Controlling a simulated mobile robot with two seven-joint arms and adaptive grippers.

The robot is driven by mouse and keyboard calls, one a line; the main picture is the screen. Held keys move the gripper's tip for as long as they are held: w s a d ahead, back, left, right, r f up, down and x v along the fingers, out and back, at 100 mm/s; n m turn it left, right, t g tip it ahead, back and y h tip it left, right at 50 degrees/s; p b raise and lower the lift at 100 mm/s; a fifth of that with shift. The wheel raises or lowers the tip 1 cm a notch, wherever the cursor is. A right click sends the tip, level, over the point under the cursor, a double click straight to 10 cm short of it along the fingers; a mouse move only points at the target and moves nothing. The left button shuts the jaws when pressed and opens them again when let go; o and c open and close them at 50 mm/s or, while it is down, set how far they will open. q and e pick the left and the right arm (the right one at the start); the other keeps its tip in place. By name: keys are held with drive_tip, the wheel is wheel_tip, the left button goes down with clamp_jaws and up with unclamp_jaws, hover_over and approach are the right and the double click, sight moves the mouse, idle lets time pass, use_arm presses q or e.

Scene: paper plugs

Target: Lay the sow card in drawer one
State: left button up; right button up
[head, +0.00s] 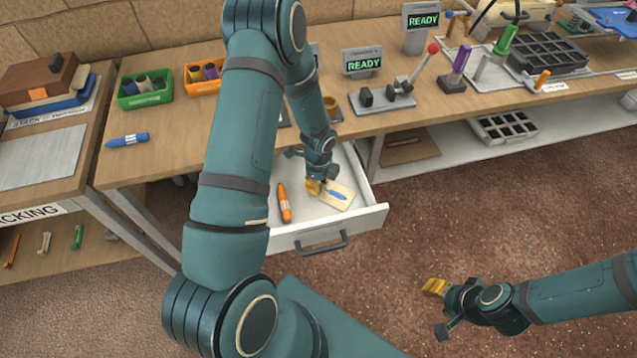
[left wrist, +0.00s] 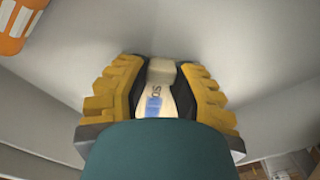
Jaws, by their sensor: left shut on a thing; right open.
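The sow card (head: 340,196) is a small cream card with a blue mark, low inside the open white drawer (head: 377,217) in the head view. My left gripper (head: 314,187) reaches down into the drawer and is shut on the card's left part. In the left wrist view the card (left wrist: 160,76) shows between the two yellow fingers, with letters like "SO" and a blue patch. I cannot tell whether the card touches the drawer floor. My right gripper (head: 436,288) is open and empty above the brown floor, right of the drawer.
An orange marker (head: 284,203) lies in the drawer, left of the card; it also shows in the left wrist view (left wrist: 15,22). The drawer handle (head: 321,244) faces front.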

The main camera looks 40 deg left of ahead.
use_arm(q)
drive_tip(key=shift+r, duration=0.1)
drive_tip(key=shift+f, duration=0.25)
drive_tip(key=o, duration=0.7)
drive_tip(key=shift+r, duration=0.1)
drive_tip(key=shift+r, duration=0.25)
wheel_tip(320, 180, up, 12)
drive_tip(key=p, duration=0.3)
drive_tip(key=shift+f, duration=0.1)
